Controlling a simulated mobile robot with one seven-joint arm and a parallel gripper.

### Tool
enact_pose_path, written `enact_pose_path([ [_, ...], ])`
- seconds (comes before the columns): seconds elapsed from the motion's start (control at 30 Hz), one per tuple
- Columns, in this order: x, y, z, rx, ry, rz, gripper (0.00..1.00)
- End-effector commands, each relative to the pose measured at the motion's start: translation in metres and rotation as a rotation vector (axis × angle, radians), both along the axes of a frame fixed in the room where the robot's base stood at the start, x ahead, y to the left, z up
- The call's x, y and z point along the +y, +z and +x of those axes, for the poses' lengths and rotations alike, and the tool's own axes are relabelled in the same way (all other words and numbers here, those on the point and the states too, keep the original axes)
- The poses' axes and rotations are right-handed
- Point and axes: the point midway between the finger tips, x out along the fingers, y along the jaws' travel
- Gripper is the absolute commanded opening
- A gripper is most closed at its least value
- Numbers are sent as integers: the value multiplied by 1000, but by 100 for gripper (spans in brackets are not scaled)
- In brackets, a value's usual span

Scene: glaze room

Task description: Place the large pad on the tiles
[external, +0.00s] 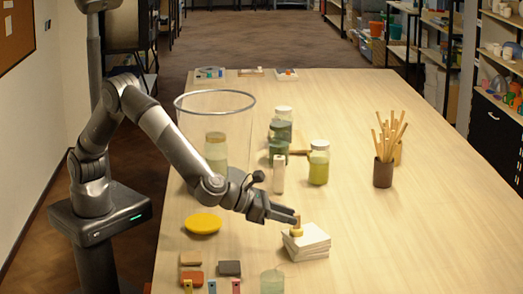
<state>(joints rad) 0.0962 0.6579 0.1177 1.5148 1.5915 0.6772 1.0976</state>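A large round yellow pad (203,223) lies flat on the table, left of my gripper and apart from it. A stack of white square tiles (310,245) sits to the right of the pad, near the middle of the table. A small yellow piece with a brownish upright part (296,231) is at the top left of the tile stack. My gripper (294,217) is at that piece, just above the tiles. Its fingers are seen from the side, so whether they are open or shut on the piece is unclear.
A tall clear cylinder with a dark rim (214,95) stands behind the yellow pad. Jars (319,165) and a white bottle (279,175) stand behind the tiles. A pot of sticks (383,172) is right. Small coloured blocks (230,268) lie in front.

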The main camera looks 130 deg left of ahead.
Motion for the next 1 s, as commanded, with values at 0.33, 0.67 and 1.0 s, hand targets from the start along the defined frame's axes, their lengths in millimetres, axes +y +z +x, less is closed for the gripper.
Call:
enact_pose_path([
  [0.33, -39, 23, -39, -1, -1, -1, 34],
  [0.67, -42, 35, -55, -23, 31, -41, 34],
  [1.0, -20, 91, -170, -264, 381, -504, 34],
])
